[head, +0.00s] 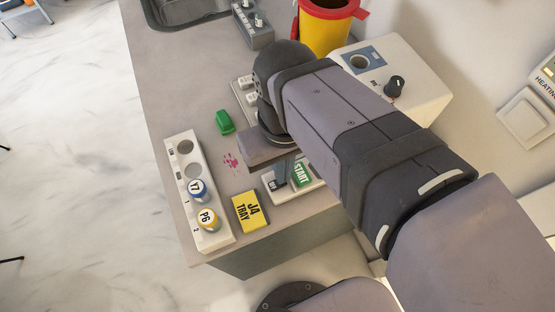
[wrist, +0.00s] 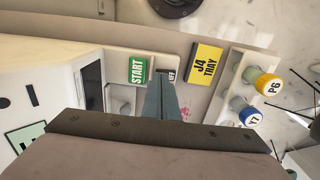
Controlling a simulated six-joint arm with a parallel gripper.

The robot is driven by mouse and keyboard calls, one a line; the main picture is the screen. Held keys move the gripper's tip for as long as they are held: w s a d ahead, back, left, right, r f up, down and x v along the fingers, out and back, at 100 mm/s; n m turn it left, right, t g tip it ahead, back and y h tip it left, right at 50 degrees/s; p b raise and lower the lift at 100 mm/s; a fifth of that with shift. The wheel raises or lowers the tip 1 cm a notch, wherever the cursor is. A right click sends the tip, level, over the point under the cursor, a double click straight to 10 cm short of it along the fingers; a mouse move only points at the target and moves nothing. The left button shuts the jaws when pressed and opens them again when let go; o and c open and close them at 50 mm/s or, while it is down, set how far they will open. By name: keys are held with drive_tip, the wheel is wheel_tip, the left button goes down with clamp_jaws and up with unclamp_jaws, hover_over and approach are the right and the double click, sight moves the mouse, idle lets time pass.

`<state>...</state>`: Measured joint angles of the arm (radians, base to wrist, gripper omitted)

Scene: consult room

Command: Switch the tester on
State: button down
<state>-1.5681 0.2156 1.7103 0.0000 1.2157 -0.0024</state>
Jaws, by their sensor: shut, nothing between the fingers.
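A white control plate (head: 286,193) lies near the counter's front edge, with a green START key (head: 302,174) and a small dark label at its left end. The START key also shows in the wrist view (wrist: 138,70), beside the fingers. My gripper (head: 281,172) is shut and empty, pointing down over the plate between the key and the label. In the wrist view, the fingertips (wrist: 163,84) cover part of the plate; I cannot tell whether they touch it. No readable label marks the tester. A white box (head: 425,70) with a black knob (head: 394,85) stands behind my arm.
A white rack (head: 185,165) holds vials Y7 (head: 198,189) and P6 (head: 208,217) at the left. A yellow J4 TRAY card (head: 249,211) lies beside the plate. A green block (head: 225,122), a yellow bin (head: 325,28) and a grey knob panel (head: 255,30) stand farther back.

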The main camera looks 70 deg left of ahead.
drive_tip(key=shift+f+b, duration=0.5)
drive_tip(key=shift+f, duration=0.35)
idle(0.7)
drive_tip(key=shift+r, duration=0.1)
wheel_tip(320, 180, up, 7)
drive_tip(key=p, duration=0.7)
drive_tip(key=shift+w, duration=0.1)
idle(0.6)
